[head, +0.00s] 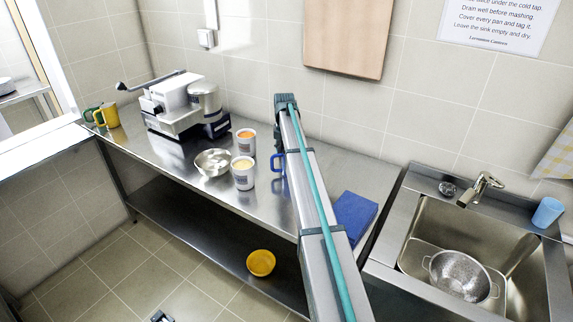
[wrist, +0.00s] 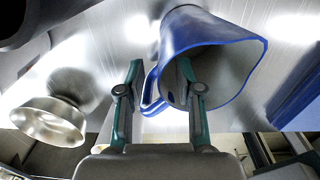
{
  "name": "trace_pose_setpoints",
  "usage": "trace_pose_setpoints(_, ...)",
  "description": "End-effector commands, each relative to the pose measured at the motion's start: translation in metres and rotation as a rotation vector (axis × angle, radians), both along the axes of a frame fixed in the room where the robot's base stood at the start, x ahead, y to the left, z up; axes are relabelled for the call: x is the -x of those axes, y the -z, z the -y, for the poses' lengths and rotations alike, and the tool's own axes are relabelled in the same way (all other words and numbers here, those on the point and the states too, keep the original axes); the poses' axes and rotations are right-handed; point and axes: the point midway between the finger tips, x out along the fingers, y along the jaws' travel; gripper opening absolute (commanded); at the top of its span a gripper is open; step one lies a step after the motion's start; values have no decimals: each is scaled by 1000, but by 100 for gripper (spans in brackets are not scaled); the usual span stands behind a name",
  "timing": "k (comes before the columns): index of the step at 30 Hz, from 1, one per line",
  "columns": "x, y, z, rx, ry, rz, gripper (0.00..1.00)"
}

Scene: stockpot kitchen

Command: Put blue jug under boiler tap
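The blue jug (wrist: 212,35) fills the upper right of the wrist view, its wide mouth facing the camera and its handle (wrist: 152,92) on the left. My gripper (wrist: 160,68) is open, with the handle and near wall between its fingers. The right finger overlaps the jug's mouth; I cannot tell whether it is inside. No firm grip shows. In the head view only the jug's blue handle (head: 277,161) shows beside my arm, which hides the rest and my gripper. No boiler or boiler tap can be made out.
Further right is a sink with a colander (head: 460,274).

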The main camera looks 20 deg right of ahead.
Motion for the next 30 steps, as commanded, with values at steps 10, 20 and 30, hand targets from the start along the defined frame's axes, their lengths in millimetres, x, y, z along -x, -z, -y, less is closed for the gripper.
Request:
trace_pose_setpoints(10,1,38,1,0,0,-2,35)
trace_pose_setpoints(20,0,48,1,0,0,-1,34)
trace_pose_setpoints(30,0,48,1,0,1,-1,0)
